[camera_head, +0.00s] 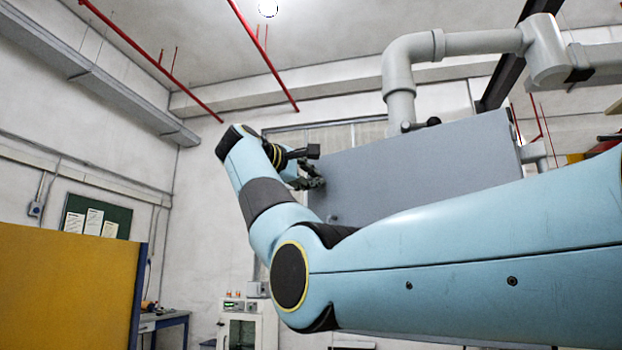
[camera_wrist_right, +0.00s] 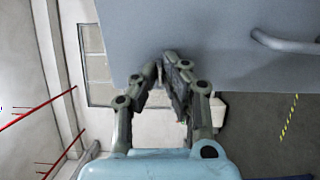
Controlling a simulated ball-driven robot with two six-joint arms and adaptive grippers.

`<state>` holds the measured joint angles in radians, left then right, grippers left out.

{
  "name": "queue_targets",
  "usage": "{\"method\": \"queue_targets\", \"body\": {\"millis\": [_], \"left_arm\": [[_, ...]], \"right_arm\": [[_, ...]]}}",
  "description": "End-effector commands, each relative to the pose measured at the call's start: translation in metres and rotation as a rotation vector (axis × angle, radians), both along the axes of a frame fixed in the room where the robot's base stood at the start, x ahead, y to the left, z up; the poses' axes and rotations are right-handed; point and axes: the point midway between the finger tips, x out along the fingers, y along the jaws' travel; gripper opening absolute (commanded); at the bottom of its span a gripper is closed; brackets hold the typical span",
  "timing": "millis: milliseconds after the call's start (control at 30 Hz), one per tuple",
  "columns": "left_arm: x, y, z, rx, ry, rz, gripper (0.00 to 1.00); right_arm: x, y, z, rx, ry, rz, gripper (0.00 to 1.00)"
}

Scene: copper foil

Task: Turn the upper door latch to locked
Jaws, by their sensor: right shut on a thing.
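My right gripper (camera_head: 312,178) is at the left edge of a large grey door panel (camera_head: 420,165), in the head view. In the right wrist view my right gripper (camera_wrist_right: 163,72) has its fingertips closed together at the edge of the grey panel (camera_wrist_right: 215,45). The upper door latch appears to be between the fingertips and is almost wholly hidden by them, so I cannot tell its angle. A small knob (camera_head: 332,218) sits lower on the panel near its left edge. My left gripper is not in view.
A curved grey handle (camera_wrist_right: 285,42) stands out from the panel in the right wrist view. A thick grey pipe (camera_head: 400,80) rises behind the panel. A yellow board (camera_head: 65,290) stands at lower left, and a white cabinet (camera_head: 247,325) is beyond my arm.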

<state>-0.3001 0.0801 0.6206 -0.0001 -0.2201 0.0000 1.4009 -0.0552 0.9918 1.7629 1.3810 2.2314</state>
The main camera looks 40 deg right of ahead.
Motion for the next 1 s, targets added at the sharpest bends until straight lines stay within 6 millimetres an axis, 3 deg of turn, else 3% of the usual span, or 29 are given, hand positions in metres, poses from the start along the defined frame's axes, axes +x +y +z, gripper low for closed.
{"method": "queue_targets", "body": {"millis": [733,767,900,1000], "left_arm": [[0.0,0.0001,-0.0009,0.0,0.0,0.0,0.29],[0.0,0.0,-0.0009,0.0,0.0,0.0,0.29],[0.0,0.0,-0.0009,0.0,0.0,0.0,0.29],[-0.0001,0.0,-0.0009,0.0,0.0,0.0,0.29]], "right_arm": [[0.0,-0.0001,-0.0017,0.03,-0.081,-0.001,0.0],[0.0,-0.0001,-0.0017,0.03,-0.081,-0.001,0.09],[0.0001,0.0,-0.0015,0.029,-0.081,-0.001,0.27],[0.0,0.0,-0.0012,0.029,-0.08,-0.001,0.29]]}}
